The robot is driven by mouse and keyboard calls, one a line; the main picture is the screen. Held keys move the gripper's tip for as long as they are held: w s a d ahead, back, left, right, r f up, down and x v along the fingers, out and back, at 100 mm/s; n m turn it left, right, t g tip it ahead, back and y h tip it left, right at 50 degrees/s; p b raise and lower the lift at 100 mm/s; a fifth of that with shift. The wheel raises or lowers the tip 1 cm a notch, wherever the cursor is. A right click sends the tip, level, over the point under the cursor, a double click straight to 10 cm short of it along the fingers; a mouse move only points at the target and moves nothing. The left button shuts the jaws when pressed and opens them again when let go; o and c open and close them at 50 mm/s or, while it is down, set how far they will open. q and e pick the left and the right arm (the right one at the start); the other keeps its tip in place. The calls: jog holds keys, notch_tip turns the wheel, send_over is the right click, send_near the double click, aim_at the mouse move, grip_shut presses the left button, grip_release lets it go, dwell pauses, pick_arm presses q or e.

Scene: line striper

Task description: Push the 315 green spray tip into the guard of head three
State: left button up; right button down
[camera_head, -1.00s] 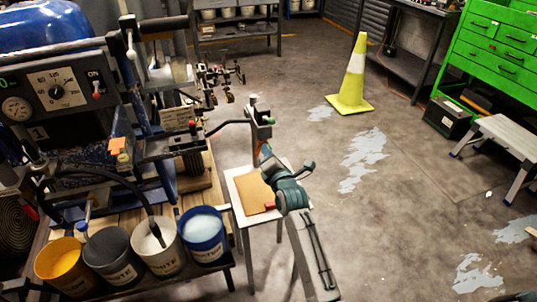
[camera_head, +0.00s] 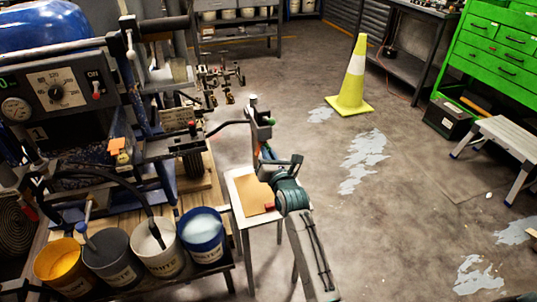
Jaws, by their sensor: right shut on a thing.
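My right arm comes up from the bottom middle. Its gripper (camera_head: 264,142) is at the dark upright spray head (camera_head: 258,115) at the end of a black hose, above a small stand. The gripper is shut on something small. A speck of green (camera_head: 270,122) shows at the head beside the fingers and may be the green spray tip. It is too small to tell whether it sits inside the guard or only touches it. The head's number cannot be read. My left gripper is not in view.
The blue line striper (camera_head: 60,95) stands at left. Several paint buckets (camera_head: 202,235) stand in front of it. A white stand (camera_head: 235,190) holds a brown sheet (camera_head: 252,192). A yellow cone (camera_head: 353,85), a step stool (camera_head: 505,135) and a green cabinet (camera_head: 500,45) are right. The floor between is open.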

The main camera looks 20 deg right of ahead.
jog(key=shift+r, duration=0.15)
jog(key=c, duration=0.9)
grip_release()
jog(key=shift+w, duration=0.1)
jog(key=shift+s+d, duration=0.1)
jog(key=shift+s, duration=3.45)
